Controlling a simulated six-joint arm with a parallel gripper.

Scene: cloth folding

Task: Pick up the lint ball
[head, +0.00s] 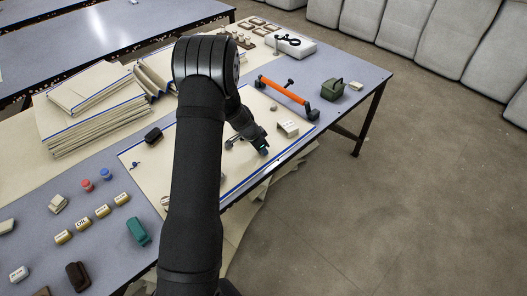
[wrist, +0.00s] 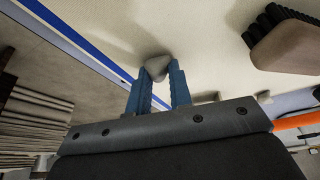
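A small grey rounded lump, which looks like the lint ball (wrist: 157,66), shows in the wrist view against the pale cloth (wrist: 210,35). It sits right at the tips of my gripper (wrist: 161,78), whose two blue fingers stand apart with a narrow gap. I cannot tell whether the fingers press on it or only flank it. In the head view my gripper (head: 262,150) is low over the cloth (head: 140,160), near its blue-striped front edge. The lump is hidden there by my gripper or too small to make out.
A pale block (head: 288,129) stands close to the right of my gripper. Stacked folded cloth (head: 95,110) is at left. The table's front edge is near.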

